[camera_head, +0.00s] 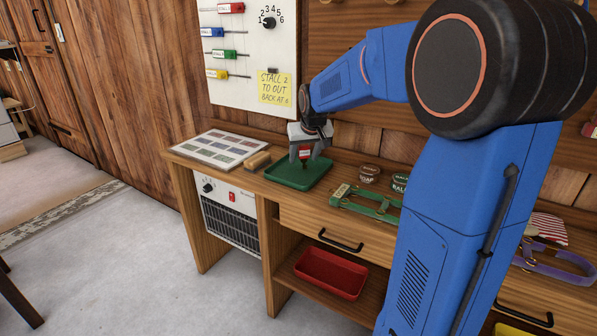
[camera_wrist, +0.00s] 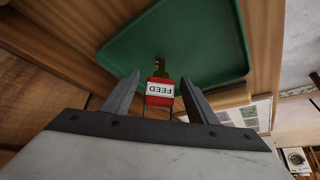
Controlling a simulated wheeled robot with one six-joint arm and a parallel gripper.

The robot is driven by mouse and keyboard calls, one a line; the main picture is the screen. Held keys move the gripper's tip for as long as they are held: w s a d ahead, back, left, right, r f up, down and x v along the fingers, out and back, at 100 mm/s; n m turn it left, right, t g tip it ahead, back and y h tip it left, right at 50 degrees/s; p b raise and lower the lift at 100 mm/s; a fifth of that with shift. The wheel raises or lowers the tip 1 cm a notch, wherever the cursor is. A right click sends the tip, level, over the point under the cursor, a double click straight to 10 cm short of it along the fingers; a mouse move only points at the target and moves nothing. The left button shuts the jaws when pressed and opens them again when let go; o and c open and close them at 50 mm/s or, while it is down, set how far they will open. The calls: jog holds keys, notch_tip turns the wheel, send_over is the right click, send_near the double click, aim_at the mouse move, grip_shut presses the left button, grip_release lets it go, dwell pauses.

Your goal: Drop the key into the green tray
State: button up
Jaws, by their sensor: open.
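The green tray (camera_head: 287,180) stands on the workbench, and its green floor fills the upper middle of the wrist view (camera_wrist: 205,40). My gripper (camera_head: 304,154) points down over the tray, its jaws open. The key (camera_wrist: 160,68) is brass-coloured and has a red tag (camera_wrist: 159,92) with a white label reading "FEED". The tag sits between my two fingers (camera_wrist: 160,82), with gaps visible at its sides. The key's end points towards the tray floor. I cannot tell whether the key touches the tray.
A printed card board (camera_head: 217,148) and a wooden block (camera_head: 258,160) lie left of the tray. Green straps (camera_head: 366,203) and two tins (camera_head: 369,172) are to its right. A red tray (camera_head: 330,274) is on the shelf below. A key panel (camera_head: 247,60) hangs behind.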

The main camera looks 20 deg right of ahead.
jog(key=shift+r, duration=0.1)
jog(key=v, duration=1.7)
jog(key=shift+r, duration=0.1)
jog(key=s+a+f, duration=0.3)
jog(key=s+f, duration=0.3)
jog(key=s, duration=0.4)
jog(key=s+a+f+n, duration=0.1)
jog(key=s+a+f, duration=0.2)
jog(key=s+f, duration=0.3)
jog(key=s+a+f+n+g+y, duration=0.1)
jog(key=s+a+f, duration=0.2)
jog(key=s, duration=1.2)
notch_tip(320, 180, down, 4)
jog(key=shift+a+r, duration=0.1)
jog(key=shift+a, duration=0.15)
